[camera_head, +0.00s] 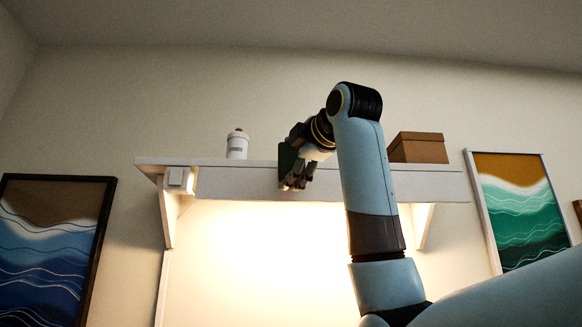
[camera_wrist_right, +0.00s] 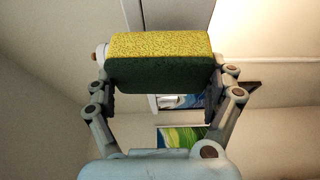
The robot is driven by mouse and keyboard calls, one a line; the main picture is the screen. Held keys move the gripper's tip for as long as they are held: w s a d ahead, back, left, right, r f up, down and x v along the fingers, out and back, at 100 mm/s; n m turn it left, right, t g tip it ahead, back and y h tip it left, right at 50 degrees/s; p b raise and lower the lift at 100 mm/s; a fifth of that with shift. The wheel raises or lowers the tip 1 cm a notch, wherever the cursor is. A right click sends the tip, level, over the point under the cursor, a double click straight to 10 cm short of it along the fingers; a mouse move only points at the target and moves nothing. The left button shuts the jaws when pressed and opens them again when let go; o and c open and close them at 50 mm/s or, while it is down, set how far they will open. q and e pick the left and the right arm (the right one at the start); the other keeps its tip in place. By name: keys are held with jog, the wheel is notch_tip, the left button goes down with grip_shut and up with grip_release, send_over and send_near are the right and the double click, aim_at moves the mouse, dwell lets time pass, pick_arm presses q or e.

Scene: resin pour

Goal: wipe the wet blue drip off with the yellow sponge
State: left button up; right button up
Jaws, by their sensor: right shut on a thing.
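The yellow sponge (camera_wrist_right: 160,46) has a dark green scouring side and is gripped between the fingers of my right gripper (camera_wrist_right: 160,72) in the wrist view. In the head view my right gripper (camera_head: 295,176) is at the front of the white wall shelf (camera_head: 235,181), and only the sponge's dark green side (camera_head: 287,160) shows. I cannot tell whether the sponge touches the shelf. I see no wet blue drip in either view; the gripper and sponge hide part of the shelf front. My left gripper is not in view.
A white jar (camera_head: 237,147) with a cork-coloured top and a brown box (camera_head: 417,147) stand on the shelf. A small white box (camera_head: 178,178) is at the shelf's left front. Framed wave paintings hang left (camera_head: 50,240) and right (camera_head: 518,210). Light glows below the shelf.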

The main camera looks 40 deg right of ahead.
jog(key=shift+s+a, duration=0.5)
jog(key=shift+s, duration=0.3)
jog(key=shift+s+a, duration=0.45)
jog(key=shift+s, duration=0.25)
jog(key=shift+s+a, duration=0.4)
jog(key=shift+s, duration=0.25)
jog(key=shift+w+d, duration=0.1)
